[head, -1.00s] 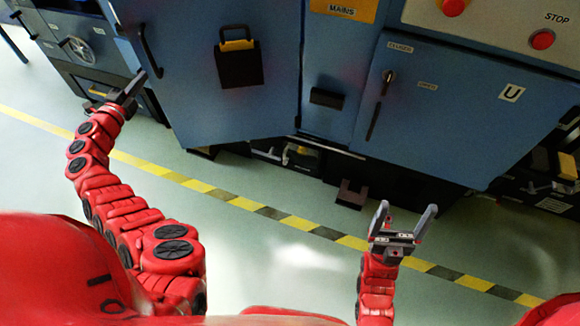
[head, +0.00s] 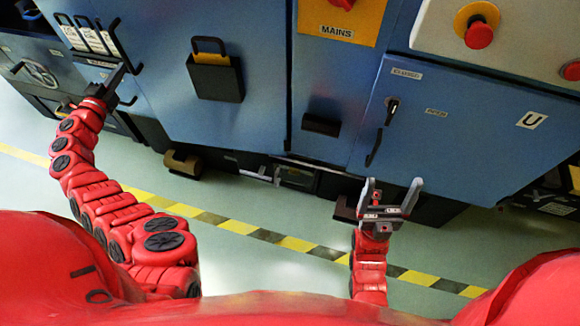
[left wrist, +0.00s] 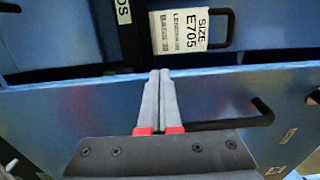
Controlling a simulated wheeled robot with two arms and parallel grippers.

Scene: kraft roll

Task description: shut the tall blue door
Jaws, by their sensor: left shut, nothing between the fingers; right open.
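The tall blue door (head: 200,120) stands left of centre in the head view, with a black and yellow box on its face. The door looks nearly in line with the cabinet front; any remaining gap is hard to judge. My right gripper (head: 390,190) is open and empty.
A lower blue door (head: 460,120) with a lever is at right, below red buttons (head: 479,35).

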